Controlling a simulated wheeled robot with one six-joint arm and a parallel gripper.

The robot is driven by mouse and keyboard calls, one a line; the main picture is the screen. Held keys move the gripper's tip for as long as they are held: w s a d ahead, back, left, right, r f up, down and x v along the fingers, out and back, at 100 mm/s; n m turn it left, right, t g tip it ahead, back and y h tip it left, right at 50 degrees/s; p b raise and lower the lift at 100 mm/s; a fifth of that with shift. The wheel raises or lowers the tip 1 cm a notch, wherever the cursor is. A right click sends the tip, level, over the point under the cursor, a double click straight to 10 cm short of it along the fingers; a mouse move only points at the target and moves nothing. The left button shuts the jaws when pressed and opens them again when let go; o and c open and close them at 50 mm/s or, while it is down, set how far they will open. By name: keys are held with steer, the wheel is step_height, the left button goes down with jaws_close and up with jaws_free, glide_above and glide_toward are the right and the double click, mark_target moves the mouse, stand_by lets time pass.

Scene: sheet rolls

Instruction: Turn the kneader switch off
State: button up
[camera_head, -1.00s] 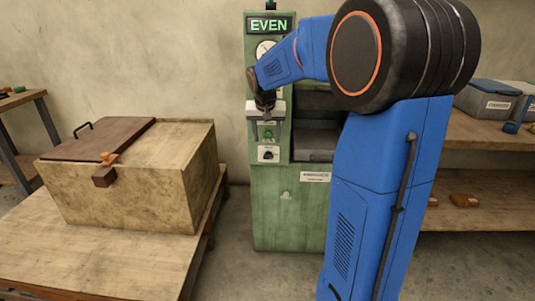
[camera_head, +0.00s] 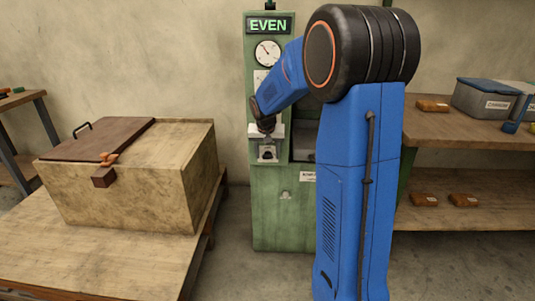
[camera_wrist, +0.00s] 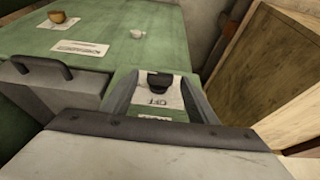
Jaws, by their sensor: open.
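The green kneader cabinet (camera_head: 285,215) stands against the wall, with a lit display (camera_head: 268,25) reading EVEN. Low on its panel is a white switch plate (camera_wrist: 170,101) with a black switch knob (camera_wrist: 160,82). The plate's lettering, upside down in the wrist view, seems to read OFF. My gripper (camera_head: 267,155) is open in front of this plate, pointing down in the head view. In the wrist view its two fingers (camera_wrist: 162,92) stand either side of the plate and knob. I cannot tell whether they touch the knob or which way it is set.
A round gauge (camera_head: 267,53) sits above my gripper. A grey handled part (camera_wrist: 55,85) lies beside one finger in the wrist view. A wooden chest (camera_head: 125,185) stands on a table to the left. Shelves (camera_head: 470,135) with bins are on the right.

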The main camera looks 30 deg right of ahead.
steer(key=shift+c, duration=0.7)
steer(key=c, duration=0.9)
steer(key=shift+a+h, duration=0.1)
steer(key=shift+h, duration=0.2)
steer(key=g+h, duration=0.1)
steer(key=a+n+g+h, duration=0.1)
steer(key=shift+w+f+h, duration=0.15)
steer(key=shift+w+h, duration=0.2)
steer(key=shift+h, duration=0.05)
steer(key=h, duration=0.1)
steer(key=g+h, duration=0.2)
steer(key=shift+w+a+f+n+h, duration=0.25)
steer(key=shift+a+f+n+h, duration=0.05)
steer(key=shift+n+h, duration=0.1)
steer(key=shift+w+a+f+n+g+h, duration=0.1)
steer(key=shift+f+n+g+h, duration=0.35)
steer(key=shift+h, duration=0.75)
steer(key=shift+w+a+f+n+g+h, duration=0.15)
steer(key=shift+n+g+h, duration=0.25)
steer(key=shift+g+h, duration=0.55)
steer(key=shift+s+a+f+n+g+h, duration=0.1)
steer(key=shift+f+n+g+h, duration=0.3)
steer(key=shift+h, duration=1.05)
